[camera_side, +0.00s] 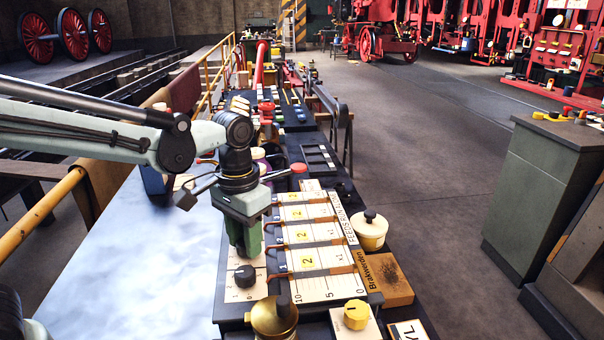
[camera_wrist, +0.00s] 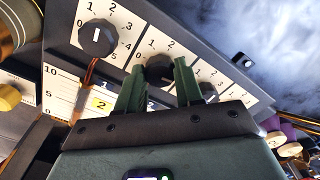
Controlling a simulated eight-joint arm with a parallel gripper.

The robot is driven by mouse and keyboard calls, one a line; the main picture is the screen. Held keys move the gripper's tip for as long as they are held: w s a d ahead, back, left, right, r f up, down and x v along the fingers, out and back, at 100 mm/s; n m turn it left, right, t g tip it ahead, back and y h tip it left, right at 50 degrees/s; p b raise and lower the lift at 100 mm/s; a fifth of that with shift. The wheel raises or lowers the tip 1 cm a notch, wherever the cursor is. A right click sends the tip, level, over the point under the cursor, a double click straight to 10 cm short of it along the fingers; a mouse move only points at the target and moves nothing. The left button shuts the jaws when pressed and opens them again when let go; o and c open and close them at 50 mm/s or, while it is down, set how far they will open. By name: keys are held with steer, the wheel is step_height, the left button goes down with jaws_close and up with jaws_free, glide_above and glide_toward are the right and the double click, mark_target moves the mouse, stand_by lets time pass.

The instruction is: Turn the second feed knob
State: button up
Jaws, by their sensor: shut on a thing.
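A row of black feed knobs on white numbered dials runs along the panel. In the wrist view the first knob (camera_wrist: 98,37) stands free, its white mark pointing near the top of its dial. The second feed knob (camera_wrist: 159,72) is between the green fingers of my gripper (camera_wrist: 160,65), which is shut on it. Its pointer is hidden. A third knob (camera_wrist: 209,90) is partly covered by the right finger. In the side view my gripper (camera_side: 247,250) reaches down onto the panel just beyond the first knob (camera_side: 245,275) and hides the second knob.
Beside the dials is a gauge board (camera_side: 325,286) with yellow "2" tags and scales. A brass pot (camera_side: 273,318), a yellow knob (camera_side: 356,314), a cream lidded jar (camera_side: 369,233) and a brown block (camera_side: 388,283) stand near.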

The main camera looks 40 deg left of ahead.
steer(key=shift+m, duration=0.8)
steer(key=o, duration=1)
steer(key=shift+o, duration=0.2)
steer(key=shift+r, duration=0.1)
step_height(320, 180, up, 12)
steer(key=shift+a, duration=0.1)
steer(key=s+a+f+n+t, duration=0.1)
steer(key=s+a+f+t, duration=0.1)
steer(key=f, duration=0.3)
steer(key=s+a+f+n+t, duration=0.1)
steer(key=s+a+f+t, duration=0.2)
steer(key=f+t, duration=0.2)
steer(key=shift+s+a+f, duration=0.25)
steer(key=shift+s, duration=0.1)
